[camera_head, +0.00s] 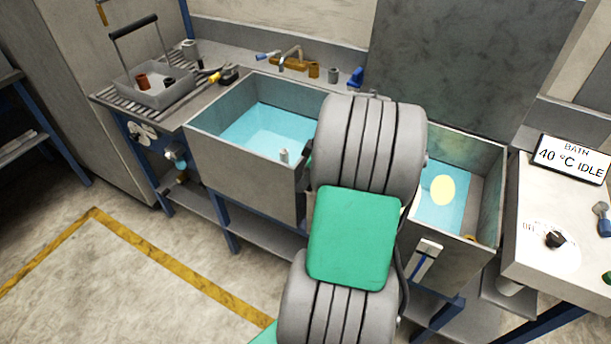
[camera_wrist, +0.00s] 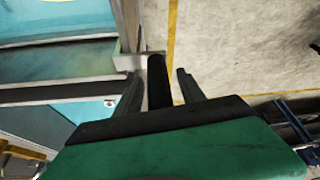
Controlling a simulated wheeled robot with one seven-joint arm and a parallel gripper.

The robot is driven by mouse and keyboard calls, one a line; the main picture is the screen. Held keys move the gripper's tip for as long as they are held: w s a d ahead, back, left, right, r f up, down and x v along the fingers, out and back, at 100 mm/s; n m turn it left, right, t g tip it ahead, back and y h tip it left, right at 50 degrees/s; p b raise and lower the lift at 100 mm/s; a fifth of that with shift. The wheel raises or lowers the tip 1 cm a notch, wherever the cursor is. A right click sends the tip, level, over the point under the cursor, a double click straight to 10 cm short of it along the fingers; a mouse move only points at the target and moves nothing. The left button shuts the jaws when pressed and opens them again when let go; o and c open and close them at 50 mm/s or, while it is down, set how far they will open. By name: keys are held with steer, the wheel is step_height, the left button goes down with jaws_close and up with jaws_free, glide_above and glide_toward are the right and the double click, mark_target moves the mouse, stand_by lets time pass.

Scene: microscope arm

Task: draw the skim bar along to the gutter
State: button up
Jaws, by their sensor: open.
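In the wrist view my gripper (camera_wrist: 158,86) is open, with one dark finger on each side of a black round handle (camera_wrist: 157,80). A gap shows between the handle and the right finger; I cannot tell if the left finger touches it. The handle joins a grey bracket and bar (camera_wrist: 129,40) at the edge of a tank with teal liquid, which looks like the skim bar. In the head view my arm hides the gripper and this bar. The right tank (camera_head: 461,150) holds teal liquid with a pale yellow patch (camera_head: 443,190). I cannot clearly make out the gutter.
A left basin (camera_head: 245,180) with teal liquid stands beside the right tank. A tray with a tall handle (camera_head: 158,90) sits at the far left. A control box (camera_head: 560,215) reading "BATH 40 °C IDLE" stands at the right. The floor in front is clear.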

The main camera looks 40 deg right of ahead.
steer(key=shift+f, duration=0.2)
jaws_close()
stand_by(0.4)
stand_by(0.9)
